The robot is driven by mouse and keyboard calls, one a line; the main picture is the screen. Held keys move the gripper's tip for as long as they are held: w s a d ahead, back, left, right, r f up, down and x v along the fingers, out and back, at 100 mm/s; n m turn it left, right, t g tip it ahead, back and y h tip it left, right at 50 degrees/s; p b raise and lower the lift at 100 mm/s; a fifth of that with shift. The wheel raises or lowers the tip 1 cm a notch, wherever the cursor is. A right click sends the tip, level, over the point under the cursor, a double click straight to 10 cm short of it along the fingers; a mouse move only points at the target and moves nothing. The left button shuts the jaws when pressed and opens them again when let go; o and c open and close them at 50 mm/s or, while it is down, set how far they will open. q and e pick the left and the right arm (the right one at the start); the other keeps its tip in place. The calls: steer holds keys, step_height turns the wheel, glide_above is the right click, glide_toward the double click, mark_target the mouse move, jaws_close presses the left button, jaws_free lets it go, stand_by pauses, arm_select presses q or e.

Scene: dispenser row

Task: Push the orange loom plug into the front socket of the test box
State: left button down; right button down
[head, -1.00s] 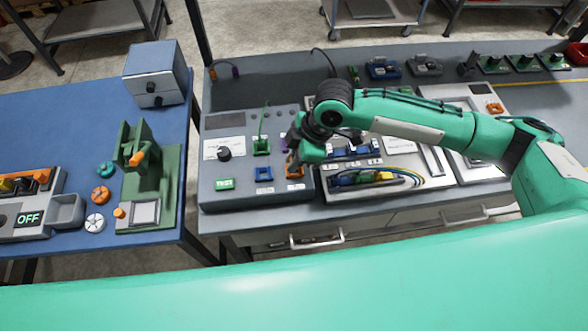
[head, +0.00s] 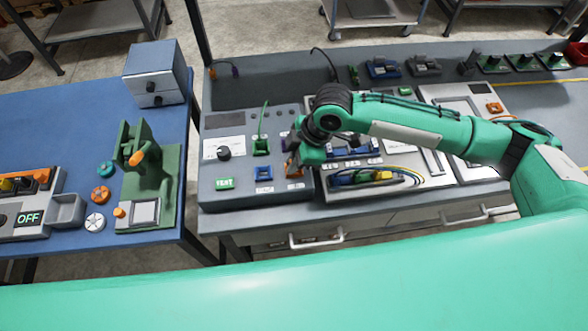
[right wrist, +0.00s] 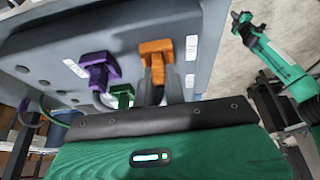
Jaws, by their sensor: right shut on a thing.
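My right gripper (head: 293,168) is at the front right part of the grey test box (head: 238,190), shut on the orange loom plug. In the right wrist view the orange plug (right wrist: 157,68) lies in line with the orange front socket (right wrist: 155,47) and appears to meet it. How deep it sits cannot be told. The fingers hide much of the plug in the head view. A green arm of mine, seemingly the left, shows at the right of the wrist view; its gripper (right wrist: 240,22) is too small to read. It is not in the head view.
A purple plug (right wrist: 98,71) and a green plug (right wrist: 121,96) sit close beside the orange one. A blue socket (head: 263,173) is left of my gripper. A unit with coloured cables (head: 370,178) stands right of it. The blue table (head: 60,120) is apart at left.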

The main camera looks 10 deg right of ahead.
steer(key=shift+s+f, duration=0.1)
steer(key=shift+f, duration=0.2)
steer(key=shift+s+d+f, duration=0.2)
steer(key=shift+s+f, duration=0.1)
steer(key=shift+f, duration=0.4)
steer(key=c, duration=1.5)
jaws_free()
steer(key=shift+b, duration=0.3)
steer(key=shift+c, duration=0.7)
steer(key=shift+w+r+p, duration=0.1)
steer(key=shift+r+p, duration=0.45)
steer(key=shift+p, duration=0.15)
steer(key=shift+o, duration=0.9)
steer(key=r+p, duration=0.5)
steer(key=shift+w+a+r, duration=0.2)
steer(key=shift+w, duration=0.05)
